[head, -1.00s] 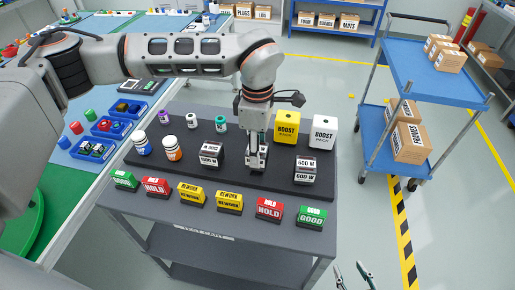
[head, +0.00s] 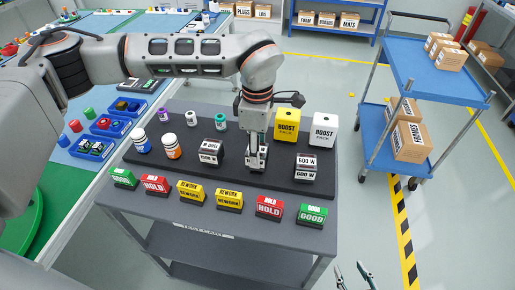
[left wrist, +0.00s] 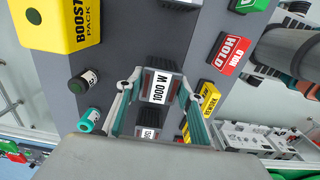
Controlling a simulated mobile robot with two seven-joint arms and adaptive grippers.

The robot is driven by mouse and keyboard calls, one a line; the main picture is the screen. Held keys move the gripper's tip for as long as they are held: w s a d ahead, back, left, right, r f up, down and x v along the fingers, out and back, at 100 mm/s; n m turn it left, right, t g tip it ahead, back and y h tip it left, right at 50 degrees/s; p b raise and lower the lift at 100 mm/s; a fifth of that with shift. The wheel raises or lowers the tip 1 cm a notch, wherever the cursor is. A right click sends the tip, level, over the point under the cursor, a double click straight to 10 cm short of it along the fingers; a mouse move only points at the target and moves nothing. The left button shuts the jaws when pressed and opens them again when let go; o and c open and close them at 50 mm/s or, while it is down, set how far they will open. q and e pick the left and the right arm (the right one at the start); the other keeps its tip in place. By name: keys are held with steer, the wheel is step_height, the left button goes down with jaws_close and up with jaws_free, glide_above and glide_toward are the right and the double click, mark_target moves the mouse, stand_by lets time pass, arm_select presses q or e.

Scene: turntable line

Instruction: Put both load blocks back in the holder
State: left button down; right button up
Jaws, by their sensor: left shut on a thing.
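My left gripper (head: 257,150) reaches down over the dark board and is shut on a grey-black block labelled 1000 W (left wrist: 160,87). In the left wrist view its fingers lie on both sides of this block. In the head view the fingers partly hide the block (head: 256,163). A similar block (head: 209,152) stands to its left, its label too small to read surely. A block labelled 600 W (head: 306,168) stands to its right. I cannot make out which thing is the holder. My right gripper (head: 354,276) is open and empty at the bottom edge, off the cart.
Yellow (head: 287,125) and white (head: 323,130) boost packs stand behind on the dark board (head: 232,170). Small bottles (head: 172,147) stand at its left. Coloured label blocks (head: 229,198) line the grey cart's front. A blue trolley (head: 440,88) stands right, with clear floor between.

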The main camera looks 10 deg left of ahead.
arm_select(q)
steer(key=shift+f+b, duration=0.45)
steer(key=shift+f, duration=0.3)
steer(key=c, duration=1.2)
jaws_free()
steer(key=shift+c, duration=0.2)
step_height(320, 180, up, 12)
steer(key=shift+f, duration=0.1)
